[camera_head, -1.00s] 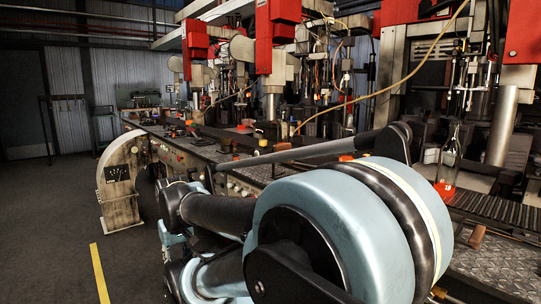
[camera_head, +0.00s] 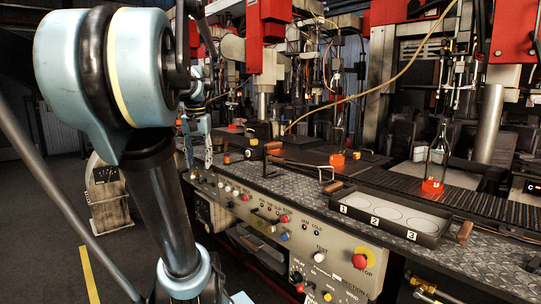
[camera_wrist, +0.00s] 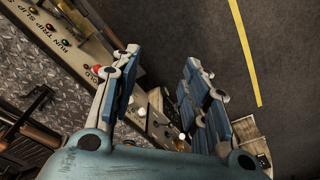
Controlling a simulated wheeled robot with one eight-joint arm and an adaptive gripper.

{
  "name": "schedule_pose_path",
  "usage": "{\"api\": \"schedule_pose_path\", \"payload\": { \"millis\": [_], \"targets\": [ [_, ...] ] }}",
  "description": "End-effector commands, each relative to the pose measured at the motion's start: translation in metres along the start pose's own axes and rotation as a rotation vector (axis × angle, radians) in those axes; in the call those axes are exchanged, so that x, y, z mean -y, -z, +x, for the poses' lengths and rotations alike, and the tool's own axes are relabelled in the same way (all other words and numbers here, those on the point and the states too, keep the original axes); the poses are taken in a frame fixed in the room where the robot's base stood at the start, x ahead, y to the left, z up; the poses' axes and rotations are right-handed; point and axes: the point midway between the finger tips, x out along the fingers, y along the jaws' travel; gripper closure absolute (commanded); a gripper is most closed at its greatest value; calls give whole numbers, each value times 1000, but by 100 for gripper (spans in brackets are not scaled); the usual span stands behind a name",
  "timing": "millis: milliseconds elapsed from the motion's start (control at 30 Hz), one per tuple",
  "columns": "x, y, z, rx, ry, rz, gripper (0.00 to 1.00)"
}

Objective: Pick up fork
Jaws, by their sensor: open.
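A dark long-handled tool (camera_head: 300,165), which looks like the fork, lies on the metal worktop in the head view, with a bent piece at its right end. Its exact shape is hard to tell. My gripper (camera_head: 199,160) hangs left of it, near the worktop's left edge, apart from it. In the wrist view my gripper (camera_wrist: 160,60) has its two blue fingers spread with nothing between them. Dark bars with a wooden part (camera_wrist: 30,105) show at the left edge there; I cannot tell whether they are the fork.
A tray with numbered round places (camera_head: 390,215) sits at the worktop's front. A glass bottle (camera_head: 438,155) stands behind it. The control panel (camera_head: 300,240) faces front with buttons. Red machine heads hang above.

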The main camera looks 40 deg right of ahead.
Motion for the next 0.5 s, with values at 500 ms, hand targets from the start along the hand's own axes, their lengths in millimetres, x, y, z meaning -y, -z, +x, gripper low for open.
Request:
{"api": "schedule_pose_path", "payload": {
  "millis": [500],
  "targets": [
    [-159,166,-131,63,-47,587,58]
  ]
}}
